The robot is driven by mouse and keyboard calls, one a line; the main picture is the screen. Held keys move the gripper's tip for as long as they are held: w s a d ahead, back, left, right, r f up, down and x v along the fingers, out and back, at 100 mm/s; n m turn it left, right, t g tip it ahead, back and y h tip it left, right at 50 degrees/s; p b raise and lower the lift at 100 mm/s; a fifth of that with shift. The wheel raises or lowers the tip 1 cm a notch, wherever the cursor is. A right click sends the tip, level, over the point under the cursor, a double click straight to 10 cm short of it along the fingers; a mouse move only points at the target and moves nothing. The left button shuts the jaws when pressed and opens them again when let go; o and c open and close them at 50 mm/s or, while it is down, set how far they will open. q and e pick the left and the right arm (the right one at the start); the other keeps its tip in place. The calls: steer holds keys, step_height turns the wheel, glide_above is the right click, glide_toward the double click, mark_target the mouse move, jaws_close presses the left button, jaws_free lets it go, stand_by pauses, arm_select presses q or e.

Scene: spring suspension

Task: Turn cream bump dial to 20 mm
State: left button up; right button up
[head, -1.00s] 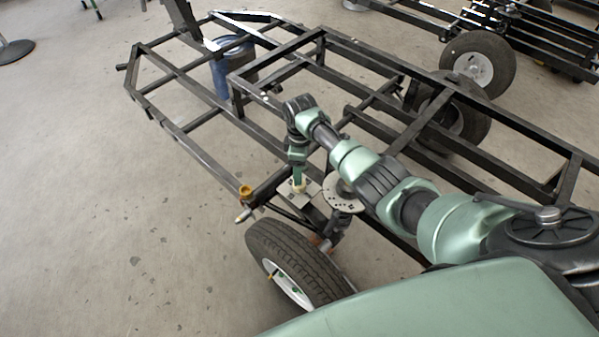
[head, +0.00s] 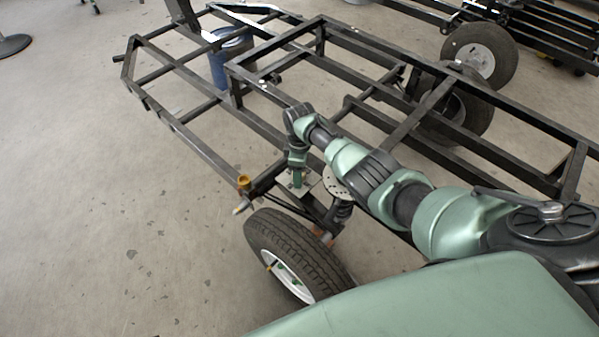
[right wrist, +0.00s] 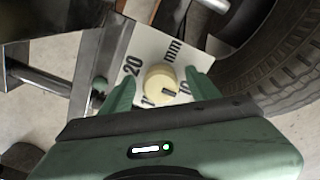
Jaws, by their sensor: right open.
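The cream dial (right wrist: 158,80) is a round knob on a pale plate (right wrist: 150,45) in the right wrist view. The plate carries dark marks: "20" at upper left, "mm" at upper right, "10" at right and a partly hidden mark at lower left. A short dark line on the knob's lower right lies on the side of the "10". My right gripper (right wrist: 160,76) is open, with one green finger on each side of the knob; I cannot tell whether they touch it. In the head view my right gripper (head: 297,183) is over the plate and the dial is hidden.
A black tubular trailer frame (head: 190,75) spreads across the head view. A tire (head: 290,250) stands close to the plate, and also fills the right wrist view's right side (right wrist: 280,65). A yellow-brown knob (head: 243,181) sits at the frame's corner. Floor at left is open.

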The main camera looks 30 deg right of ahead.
jaws_close()
